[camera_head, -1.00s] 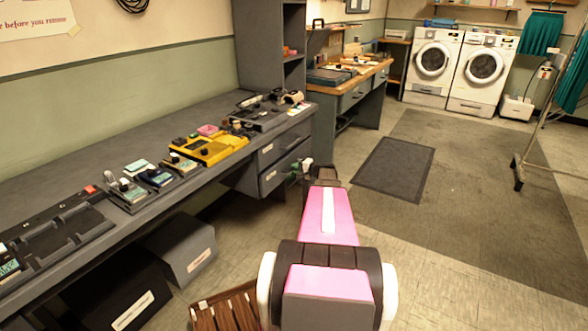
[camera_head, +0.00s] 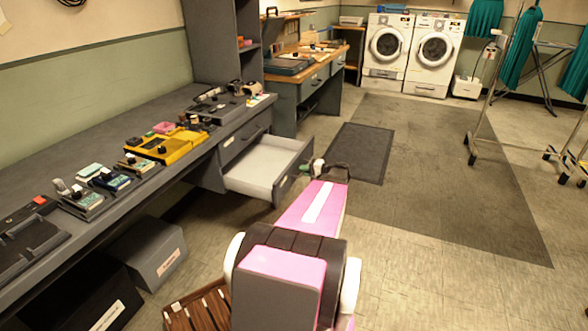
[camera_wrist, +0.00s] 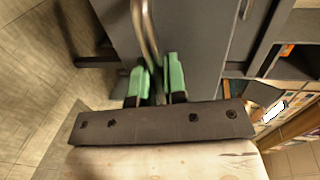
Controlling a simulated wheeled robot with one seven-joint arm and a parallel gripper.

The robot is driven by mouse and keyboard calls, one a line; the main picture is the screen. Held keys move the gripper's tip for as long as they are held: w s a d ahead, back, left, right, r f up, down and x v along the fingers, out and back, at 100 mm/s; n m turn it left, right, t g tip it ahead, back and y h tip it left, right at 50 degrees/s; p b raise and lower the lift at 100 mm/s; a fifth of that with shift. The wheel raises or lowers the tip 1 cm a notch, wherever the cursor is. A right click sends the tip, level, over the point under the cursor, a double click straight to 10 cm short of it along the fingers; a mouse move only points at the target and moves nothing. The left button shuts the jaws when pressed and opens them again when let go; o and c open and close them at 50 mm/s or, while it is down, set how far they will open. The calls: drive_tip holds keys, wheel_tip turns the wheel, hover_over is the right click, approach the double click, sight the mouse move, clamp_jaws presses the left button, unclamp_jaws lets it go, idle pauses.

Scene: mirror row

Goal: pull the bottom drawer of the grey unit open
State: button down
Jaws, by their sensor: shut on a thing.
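The grey unit (camera_head: 208,172) is set under the long grey desktop on the left. Its bottom drawer (camera_head: 291,177) stands pulled well out, and its pale inside (camera_head: 258,164) looks empty. The upper drawer (camera_head: 245,137) is closed. My gripper (camera_head: 309,169) is at the outer side of the bottom drawer's front. In the wrist view the green fingers of my gripper (camera_wrist: 157,82) are shut on the metal handle (camera_wrist: 147,35), with the grey drawer front close behind. In the head view the handle is mostly hidden.
A dark mat (camera_head: 358,152) lies on the floor beyond the drawer. A wheeled rack (camera_head: 472,150) stands at right. The floor right of my arm is clear.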

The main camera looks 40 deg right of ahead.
drive_tip(key=shift+s+d, duration=0.3)
drive_tip(key=shift+s, duration=0.2)
drive_tip(key=c, duration=1.2)
unclamp_jaws()
drive_tip(key=v, duration=1)
drive_tip(key=shift+s+d, duration=0.2)
drive_tip(key=shift+s, duration=0.15)
